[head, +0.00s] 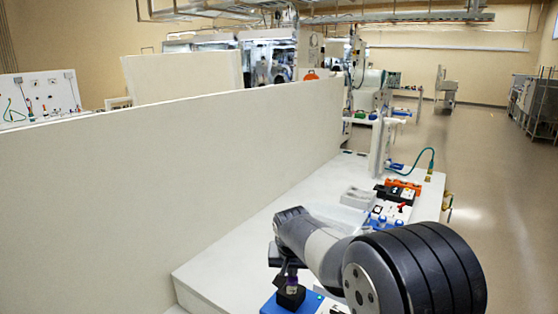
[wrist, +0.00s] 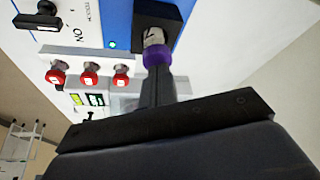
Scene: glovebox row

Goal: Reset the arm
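My arm reaches down over a white bench, and my gripper (head: 290,274) points down at a blue device (head: 271,306) with a black block (head: 291,298) on top. In the wrist view my gripper (wrist: 158,88) shows as a narrow dark finger shape. Its tip is at a small purple-banded piece with a light end (wrist: 157,54), which sits at the black block (wrist: 165,20). The gap between the fingers is not visible, so I cannot tell whether they grip this piece.
Red knobs (wrist: 90,70) and a black switch (wrist: 40,18) sit on white panels beside the device. A long white partition (head: 190,170) runs along the bench's left. Farther along are orange and blue equipment (head: 390,205) and a green hose (head: 425,155). Open floor (head: 500,190) lies right.

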